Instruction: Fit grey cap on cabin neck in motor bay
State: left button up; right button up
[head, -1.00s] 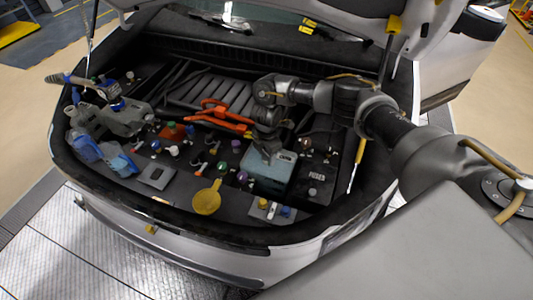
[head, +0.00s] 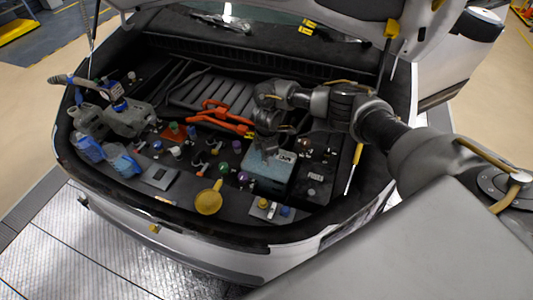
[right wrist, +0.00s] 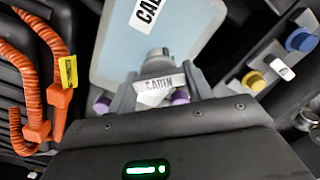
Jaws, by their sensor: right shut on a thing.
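The pale blue cabin tank (head: 266,176) stands in the right half of the motor bay. My right gripper (head: 266,150) is over its far edge. In the right wrist view the gripper (right wrist: 160,84) is shut on a grey cap (right wrist: 158,54) beside a small plate marked CABIN. The tank (right wrist: 112,62) lies just beyond, with a partly cut-off label. The cap hides the neck, so I cannot tell whether it is seated or just above. My left gripper is not in view.
Orange hoses (head: 222,115) run left of my right arm. A yellow funnel-like piece (head: 208,200) sits at the front. Several coloured caps crowd the bay's middle. Blue and grey bottles (head: 122,160) stand at left. A yellow-topped rod (head: 355,168) is at right.

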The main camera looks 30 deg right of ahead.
dwell(0.5)
jog(key=o, duration=1)
jog(key=shift+w+f, duration=0.1)
jog(key=shift+c, duration=0.2)
jog(key=shift+r, duration=0.4)
notch_tip(320, 180, up, 10)
